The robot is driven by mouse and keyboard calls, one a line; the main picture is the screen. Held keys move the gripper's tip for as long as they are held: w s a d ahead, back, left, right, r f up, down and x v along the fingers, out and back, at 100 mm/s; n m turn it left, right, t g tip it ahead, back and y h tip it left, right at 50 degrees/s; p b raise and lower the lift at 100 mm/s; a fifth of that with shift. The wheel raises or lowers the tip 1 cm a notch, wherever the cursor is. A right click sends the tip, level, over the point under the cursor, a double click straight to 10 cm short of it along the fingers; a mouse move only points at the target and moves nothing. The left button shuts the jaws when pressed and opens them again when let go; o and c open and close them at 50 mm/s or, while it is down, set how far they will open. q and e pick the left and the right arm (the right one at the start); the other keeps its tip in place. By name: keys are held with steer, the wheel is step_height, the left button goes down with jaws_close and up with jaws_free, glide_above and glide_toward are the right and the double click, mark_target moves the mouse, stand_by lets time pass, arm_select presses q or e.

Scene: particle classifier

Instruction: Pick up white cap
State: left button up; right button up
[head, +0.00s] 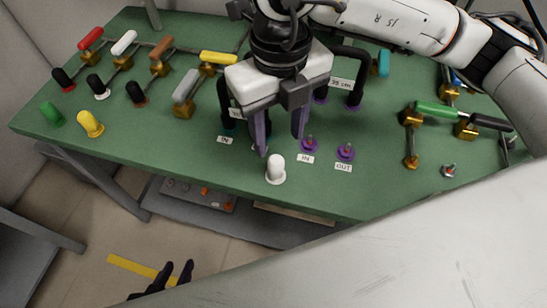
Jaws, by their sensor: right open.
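The white cap (276,168) stands upright on the front edge area of the green table (210,142). My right gripper (280,146) reaches down from above, just behind the cap. Its two purple-grey fingers are spread apart with nothing held between them. The fingertips end close to the cap, but I cannot tell whether they touch it. My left gripper (178,272) is low at the bottom of the view, away from the table. Its two dark fingers show apart and empty.
A yellow cap (90,123) and a green cap (52,115) stand at the table's left. Purple ports (309,145) labelled IN and OUT lie right of my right gripper. Black pipes (355,78) rise behind it. Brass valves with coloured handles stand on both sides.

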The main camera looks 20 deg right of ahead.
mark_target(276, 160)
steer(key=f, duration=0.7)
steer(key=shift+s+a+f+p, duration=0.3)
steer(key=shift+p, duration=0.05)
steer(key=shift+c, duration=0.4)
steer(key=c, duration=0.9)
steer(key=shift+r, duration=5.05)
